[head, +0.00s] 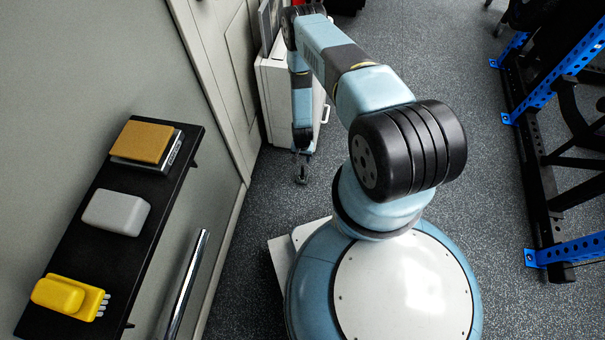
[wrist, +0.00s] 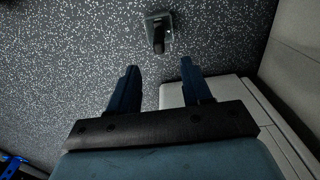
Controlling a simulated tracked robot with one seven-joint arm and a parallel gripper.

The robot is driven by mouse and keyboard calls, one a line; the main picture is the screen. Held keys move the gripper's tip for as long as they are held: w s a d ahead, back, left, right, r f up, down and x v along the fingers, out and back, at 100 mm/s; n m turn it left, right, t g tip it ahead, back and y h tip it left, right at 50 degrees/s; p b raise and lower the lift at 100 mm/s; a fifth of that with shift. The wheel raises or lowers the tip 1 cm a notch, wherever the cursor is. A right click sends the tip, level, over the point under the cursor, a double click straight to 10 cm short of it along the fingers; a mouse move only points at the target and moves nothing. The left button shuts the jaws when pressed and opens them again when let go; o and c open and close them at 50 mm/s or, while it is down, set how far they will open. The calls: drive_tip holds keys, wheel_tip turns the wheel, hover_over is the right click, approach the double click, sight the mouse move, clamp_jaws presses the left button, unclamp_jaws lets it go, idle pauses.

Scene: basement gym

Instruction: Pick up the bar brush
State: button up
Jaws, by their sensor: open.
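The yellow brush-like block (head: 68,297) lies at the near end of the wall shelf in the head view. It has a rounded raised grip on top and pale bristle tufts at its right end. I take it to be the bar brush. My gripper (head: 302,165) hangs low over the floor by the white cabinet, well away from the shelf. In the wrist view my gripper (wrist: 159,64) has its two dark fingers apart with nothing between them. The yellow block is not in the wrist view.
The black shelf (head: 92,238) also holds a grey rounded block (head: 116,213) and a tan-topped item (head: 142,141). A metal bar (head: 187,283) stands beside the wall. A small grey-black object (wrist: 158,32) lies beyond my fingertips. The white cabinet (head: 273,97) and blue-black rack (head: 530,165) flank open floor.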

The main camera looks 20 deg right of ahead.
sight(303, 166)
drive_tip(key=shift+s+d+f, duration=0.1)
drive_tip(key=shift+f, duration=4.7)
drive_tip(key=shift+c, duration=0.5)
clamp_jaws()
